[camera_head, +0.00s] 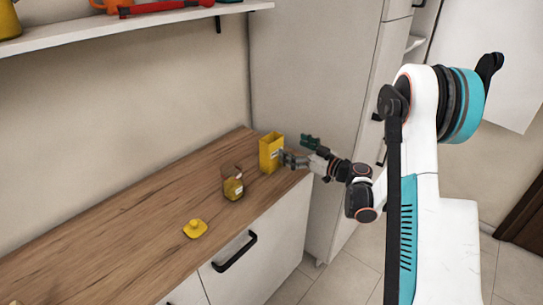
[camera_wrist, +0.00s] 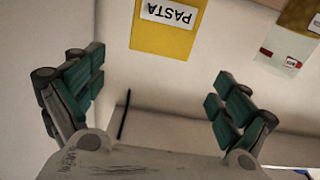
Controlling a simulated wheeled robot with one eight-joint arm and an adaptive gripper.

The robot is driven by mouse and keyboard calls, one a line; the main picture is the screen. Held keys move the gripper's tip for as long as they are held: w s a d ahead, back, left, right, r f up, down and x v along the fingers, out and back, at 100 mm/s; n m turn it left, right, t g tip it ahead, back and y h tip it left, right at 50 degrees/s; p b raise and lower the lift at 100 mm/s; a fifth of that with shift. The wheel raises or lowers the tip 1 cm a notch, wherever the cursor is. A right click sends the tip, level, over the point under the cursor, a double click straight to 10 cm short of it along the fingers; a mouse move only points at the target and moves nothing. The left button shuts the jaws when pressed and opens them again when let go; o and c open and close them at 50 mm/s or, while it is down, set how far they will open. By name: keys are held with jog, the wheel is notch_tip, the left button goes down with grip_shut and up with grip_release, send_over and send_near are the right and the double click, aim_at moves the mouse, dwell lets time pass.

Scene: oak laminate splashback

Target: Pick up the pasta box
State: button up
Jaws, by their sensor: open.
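The pasta box (camera_head: 270,155) is a yellow upright box near the far right end of the wooden counter. In the wrist view it (camera_wrist: 160,38) shows at the top, with its white PASTA label upside down. My gripper (camera_head: 297,152) is just right of the box in the head view, its fingers apart. In the wrist view my gripper (camera_wrist: 155,105) is open, with green-padded fingers spread wide and nothing between them. The box appears beyond the fingertips, roughly between them. I cannot tell whether a finger touches it.
A clear jar with yellow contents (camera_head: 233,187) stands nearer on the counter (camera_head: 130,245), left of the box. A small yellow lidded item (camera_head: 195,229) sits further left. A tall pale cabinet (camera_head: 310,75) stands right behind the counter's end. A shelf (camera_head: 140,22) hangs above.

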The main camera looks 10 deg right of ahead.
aim_at(277, 141)
jog(key=b+x, duration=0.1)
jog(key=x, duration=0.2)
jog(key=b+x, duration=0.1)
jog(key=x, duration=0.2)
jog(key=b+x, duration=0.1)
jog(key=x, duration=0.3)
jog(key=shift+w+f, duration=0.1)
jog(key=shift+f, duration=0.2)
jog(key=shift+d, duration=0.1)
jog(key=c, duration=1.6)
jog(key=shift+r, duration=0.1)
